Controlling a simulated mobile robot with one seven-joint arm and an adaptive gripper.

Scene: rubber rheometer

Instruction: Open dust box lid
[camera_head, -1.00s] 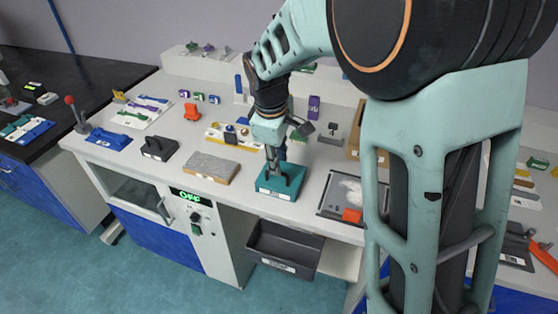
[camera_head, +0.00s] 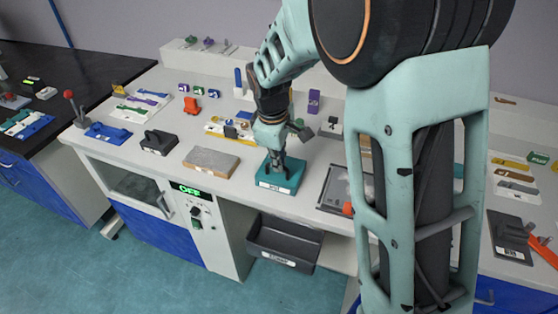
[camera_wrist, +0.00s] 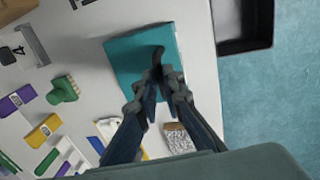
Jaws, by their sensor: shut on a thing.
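The teal box (camera_head: 281,178), with a white label on its front, sits near the front edge of the bench. In the wrist view its teal top (camera_wrist: 134,62) fills the upper middle. My gripper (camera_head: 272,168) points down over the box. In the wrist view my gripper's fingertips (camera_wrist: 162,75) are close together around a small dark upright handle (camera_wrist: 157,56) on top of the box. My fingers hide part of the handle. The lid appears seated on the box; I cannot make out a gap.
A grey-brown slab (camera_head: 211,163) lies left of the box. A grey tray (camera_head: 340,188) lies to its right, partly behind my arm. An open dark bin (camera_head: 285,243) hangs below the bench front. Several small fixtures stand behind.

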